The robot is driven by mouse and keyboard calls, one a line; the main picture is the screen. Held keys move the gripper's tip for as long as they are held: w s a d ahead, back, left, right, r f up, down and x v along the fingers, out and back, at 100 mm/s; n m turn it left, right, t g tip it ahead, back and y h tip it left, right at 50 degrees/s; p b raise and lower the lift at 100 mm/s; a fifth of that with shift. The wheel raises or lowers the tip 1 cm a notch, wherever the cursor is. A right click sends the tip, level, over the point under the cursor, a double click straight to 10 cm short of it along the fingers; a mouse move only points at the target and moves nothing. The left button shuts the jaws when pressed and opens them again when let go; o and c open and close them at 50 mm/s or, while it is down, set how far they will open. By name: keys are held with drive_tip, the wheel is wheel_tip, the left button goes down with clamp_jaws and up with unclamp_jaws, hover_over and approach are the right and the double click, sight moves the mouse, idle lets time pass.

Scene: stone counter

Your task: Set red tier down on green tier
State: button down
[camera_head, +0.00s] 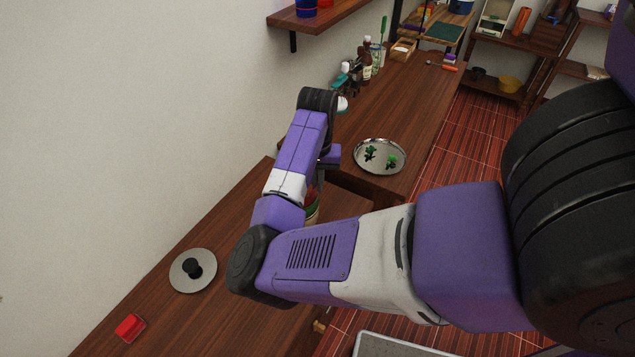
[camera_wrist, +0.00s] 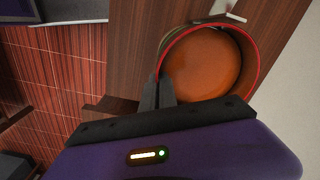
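The red tier (camera_wrist: 249,42) is a round, open container with a red rim and an orange-brown inside in the wrist view. My gripper (camera_wrist: 160,82) has its two narrow grey fingers close together at the tier's near left rim, and they look shut on its wall. In the head view my arm hides most of the gripper. Part of a round container with green and pale bands (camera_head: 313,207) shows behind my arm, above the counter. I cannot tell whether it is the green tier alone or both tiers, or whether they touch.
A silver lid with a black knob (camera_head: 207,280) and a red block (camera_head: 130,327) lie at the lower left of the wooden counter. A metal plate with small green pieces (camera_head: 380,169) sits on the farther counter, near bottles (camera_head: 367,62). A wall shelf (camera_head: 330,18) is above.

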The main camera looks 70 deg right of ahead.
drive_tip(key=shift+f, duration=0.3)
drive_tip(key=c, duration=2)
unclamp_jaws()
drive_tip(key=shift+o, duration=0.2)
drive_tip(key=shift+r+p, duration=0.75)
drive_tip(key=shift+r, duration=4.8)
